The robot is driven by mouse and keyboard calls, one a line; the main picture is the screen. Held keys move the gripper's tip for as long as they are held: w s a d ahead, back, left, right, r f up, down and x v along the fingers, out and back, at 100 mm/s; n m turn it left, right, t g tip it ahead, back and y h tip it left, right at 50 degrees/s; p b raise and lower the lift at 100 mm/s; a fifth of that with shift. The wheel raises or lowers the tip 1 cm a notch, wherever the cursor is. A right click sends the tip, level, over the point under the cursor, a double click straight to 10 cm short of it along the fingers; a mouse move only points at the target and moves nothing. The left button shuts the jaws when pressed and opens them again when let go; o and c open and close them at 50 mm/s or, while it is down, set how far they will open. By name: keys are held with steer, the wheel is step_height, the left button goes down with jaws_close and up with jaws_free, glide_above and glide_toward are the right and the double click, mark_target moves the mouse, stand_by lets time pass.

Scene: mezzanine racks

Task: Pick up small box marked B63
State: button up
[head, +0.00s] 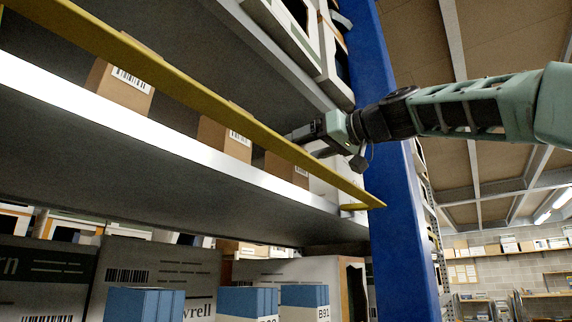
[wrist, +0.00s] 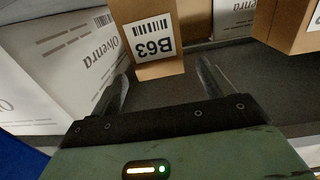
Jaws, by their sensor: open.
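The small brown box marked B63 (wrist: 155,60) stands upright on the dark shelf in the wrist view, its white label facing me. My gripper (wrist: 166,82) is open, with one finger at each side below the box's lower edge in the picture. The space between the fingers is empty. In the head view my gripper (head: 292,136) reaches in from the right above the yellow rail, near brown boxes on the shelf. The labels there are too small to read, so I cannot tell which is B63.
A white Olvenra box (wrist: 75,60) stands left of B63, and another brown box (wrist: 292,25) stands to the right. In the head view a yellow rail (head: 225,100) crosses before the shelf, and a blue upright (head: 398,220) stands at its right end.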

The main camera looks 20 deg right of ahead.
steer(key=p+x, duration=0.3)
steer(key=x, duration=0.2)
steer(key=shift+r+p, duration=0.2)
steer(key=shift+p, duration=0.15)
steer(key=shift+w+a+f, duration=0.2)
steer(key=shift+w+a, duration=0.1)
steer(key=shift+w, duration=0.25)
steer(key=c, duration=1.2)
